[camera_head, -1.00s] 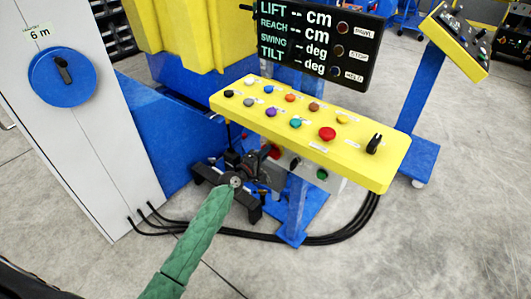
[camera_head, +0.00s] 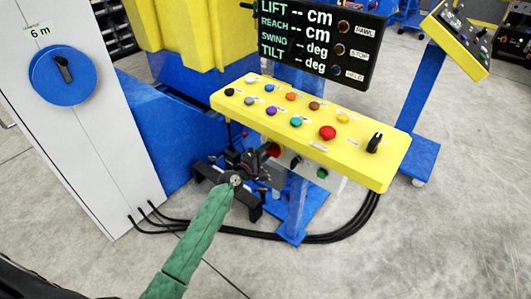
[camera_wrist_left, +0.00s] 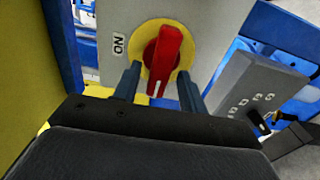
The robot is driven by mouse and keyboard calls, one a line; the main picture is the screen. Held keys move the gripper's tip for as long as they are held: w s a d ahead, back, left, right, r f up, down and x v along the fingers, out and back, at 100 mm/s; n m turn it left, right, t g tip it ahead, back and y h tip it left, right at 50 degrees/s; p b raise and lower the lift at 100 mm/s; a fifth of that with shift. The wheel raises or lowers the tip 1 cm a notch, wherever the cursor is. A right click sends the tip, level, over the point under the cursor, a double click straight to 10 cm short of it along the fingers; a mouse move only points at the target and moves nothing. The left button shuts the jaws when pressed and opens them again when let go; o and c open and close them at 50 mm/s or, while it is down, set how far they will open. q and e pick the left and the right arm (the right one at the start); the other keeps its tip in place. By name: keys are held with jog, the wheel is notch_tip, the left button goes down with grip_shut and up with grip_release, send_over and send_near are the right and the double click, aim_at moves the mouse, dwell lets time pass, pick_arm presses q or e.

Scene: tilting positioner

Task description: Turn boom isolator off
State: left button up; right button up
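The boom isolator is a red rotary handle (camera_wrist_left: 162,58) on a round yellow plate (camera_wrist_left: 146,62), fixed to a grey box (camera_wrist_left: 112,20). The handle stands nearly upright in the left wrist view, with a white mark at its lower end. An "ON" label (camera_wrist_left: 118,45) is left of it. My left gripper (camera_wrist_left: 158,88) is open, one finger on each side of the handle's lower end, with gaps visible. In the head view the left gripper (camera_head: 262,160) is below the yellow panel, at the red isolator (camera_head: 274,150), partly hiding it. My right gripper is not in view.
The yellow button panel (camera_head: 375,165) overhangs the box closely. A blue post (camera_head: 297,205) stands beside the gripper, and black cables (camera_head: 335,236) lie on the floor. A grey cabinet with a blue dial (camera_head: 62,75) is at left. Open floor lies in front.

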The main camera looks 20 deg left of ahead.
aim_at(266, 152)
pick_arm(q)
jog(key=shift+s, duration=0.1)
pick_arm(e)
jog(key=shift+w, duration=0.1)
pick_arm(q)
jog(key=shift+s, duration=0.25)
jog(key=b+v, duration=0.1)
jog(key=v, duration=0.2)
jog(key=shift+s+a+f, duration=0.15)
jog(key=shift+s+a, duration=0.05)
jog(key=shift+s, duration=0.05)
jog(key=v, duration=0.3)
jog(key=shift+s+r, duration=0.2)
jog(key=shift+s, duration=0.1)
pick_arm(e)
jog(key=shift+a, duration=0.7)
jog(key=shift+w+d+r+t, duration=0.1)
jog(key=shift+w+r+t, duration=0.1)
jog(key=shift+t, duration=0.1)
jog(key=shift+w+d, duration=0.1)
